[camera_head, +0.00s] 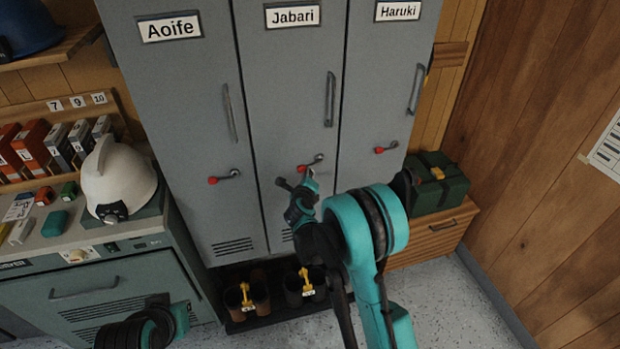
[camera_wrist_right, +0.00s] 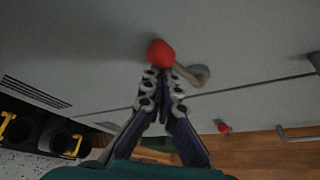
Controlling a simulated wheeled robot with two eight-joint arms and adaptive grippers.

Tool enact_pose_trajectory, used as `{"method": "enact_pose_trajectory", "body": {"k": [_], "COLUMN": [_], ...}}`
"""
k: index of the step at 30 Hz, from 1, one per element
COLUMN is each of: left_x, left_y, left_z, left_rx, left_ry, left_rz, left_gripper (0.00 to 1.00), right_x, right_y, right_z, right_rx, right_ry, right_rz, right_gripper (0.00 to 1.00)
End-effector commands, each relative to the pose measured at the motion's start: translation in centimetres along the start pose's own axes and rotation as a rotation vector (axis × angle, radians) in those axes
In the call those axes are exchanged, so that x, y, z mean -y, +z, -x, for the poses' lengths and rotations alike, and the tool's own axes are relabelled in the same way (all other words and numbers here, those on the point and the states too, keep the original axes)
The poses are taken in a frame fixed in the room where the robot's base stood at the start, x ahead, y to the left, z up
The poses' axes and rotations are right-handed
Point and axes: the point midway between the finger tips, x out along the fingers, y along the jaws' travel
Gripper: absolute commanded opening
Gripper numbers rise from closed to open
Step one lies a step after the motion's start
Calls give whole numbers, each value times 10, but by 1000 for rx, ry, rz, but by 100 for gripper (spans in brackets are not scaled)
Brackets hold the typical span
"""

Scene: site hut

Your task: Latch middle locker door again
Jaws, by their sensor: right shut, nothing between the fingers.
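The grey middle locker door (camera_head: 287,100), labelled Jabari, looks flush with its neighbours; a small gap cannot be ruled out. Its lever with a red knob (camera_head: 303,168) points left and slightly down from its grey pivot. The knob (camera_wrist_right: 160,52) also shows in the right wrist view, with the grey lever arm (camera_wrist_right: 195,74) to its right. My right gripper (camera_head: 309,176) is in front of this lever. In the right wrist view its fingers (camera_wrist_right: 160,73) are shut and empty, with tips right at the knob; whether they touch it cannot be told.
The Aoife door (camera_head: 180,100) and Haruki door (camera_head: 385,80) flank it, with similar red-knobbed levers. Boots (camera_head: 305,285) stand below. A green box (camera_head: 437,185) sits on a wooden crate at right. A white helmet (camera_head: 118,177) rests on the left counter.

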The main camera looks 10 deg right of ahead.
Motion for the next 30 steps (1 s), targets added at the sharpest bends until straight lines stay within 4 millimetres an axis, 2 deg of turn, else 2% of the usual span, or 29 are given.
{"method": "enact_pose_trajectory", "body": {"k": [2,12,30], "left_x": [0,0,0], "left_y": [-2,-2,-2], "left_z": [2,2,2], "left_rx": [0,0,0], "left_ry": [0,0,0], "left_rz": [0,0,0], "left_gripper": [0,0,0], "right_x": [2,6,8], "right_y": [3,11,14], "right_z": [2,6,7], "right_rx": [1,1,3], "right_ry": [21,18,18], "right_rz": [-43,-36,-35], "right_gripper": [0,0,0]}}
